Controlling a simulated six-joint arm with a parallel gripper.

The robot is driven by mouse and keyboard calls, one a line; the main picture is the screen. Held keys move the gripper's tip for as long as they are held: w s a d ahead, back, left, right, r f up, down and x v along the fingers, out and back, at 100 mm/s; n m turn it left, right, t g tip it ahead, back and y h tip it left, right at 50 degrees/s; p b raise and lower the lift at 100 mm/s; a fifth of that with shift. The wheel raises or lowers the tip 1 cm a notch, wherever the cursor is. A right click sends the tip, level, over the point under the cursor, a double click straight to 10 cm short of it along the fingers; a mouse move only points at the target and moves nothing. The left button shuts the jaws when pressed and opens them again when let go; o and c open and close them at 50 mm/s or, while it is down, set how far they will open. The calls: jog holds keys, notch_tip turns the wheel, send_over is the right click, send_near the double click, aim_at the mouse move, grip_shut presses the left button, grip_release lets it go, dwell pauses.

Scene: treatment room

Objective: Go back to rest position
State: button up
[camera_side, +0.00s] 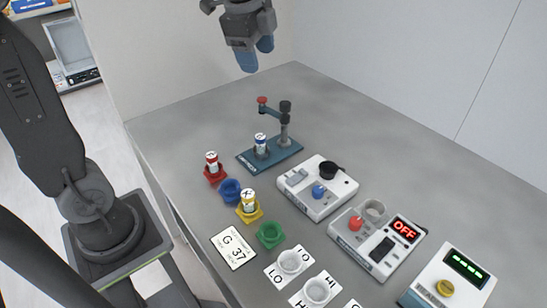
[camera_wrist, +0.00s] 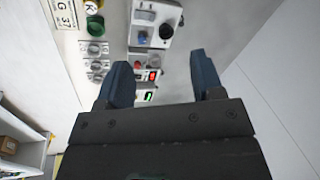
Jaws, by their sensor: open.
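My gripper (camera_side: 256,55) hangs in the air at the top of the side view, above the back of the grey table (camera_side: 189,113). Its blue fingers are apart with nothing between them. The fingers also show spread in the wrist view (camera_wrist: 160,85), over the devices far below. The nearest item under the gripper is a blue-based stand (camera_side: 284,154) with a red-knobbed lever and a vial (camera_side: 261,143) with a blue cap. The gripper is well clear of it.
A red-capped vial (camera_side: 212,161) and a yellow-holder vial (camera_side: 249,199) stand beside empty blue (camera_side: 230,191) and green (camera_side: 270,235) holders. Three white devices (camera_side: 316,187) line the right; one display (camera_side: 404,229) reads OFF. White walls (camera_side: 400,50) close the back.

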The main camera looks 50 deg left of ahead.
jog(key=s+d+f+n+t, duration=0.1)
jog(key=s+d+f+n, duration=0.1)
jog(key=s+n, duration=0.4)
jog(key=s+d+f+n+t, duration=0.1)
jog(key=s+d+f+n, duration=0.1)
jog(key=s+f+n, duration=0.2)
jog(key=s+n, duration=0.3)
jog(key=s, duration=0.4)
jog(key=shift+d+f+t, duration=0.2)
jog(key=shift+d+t, duration=0.05)
jog(key=shift+t, duration=0.15)
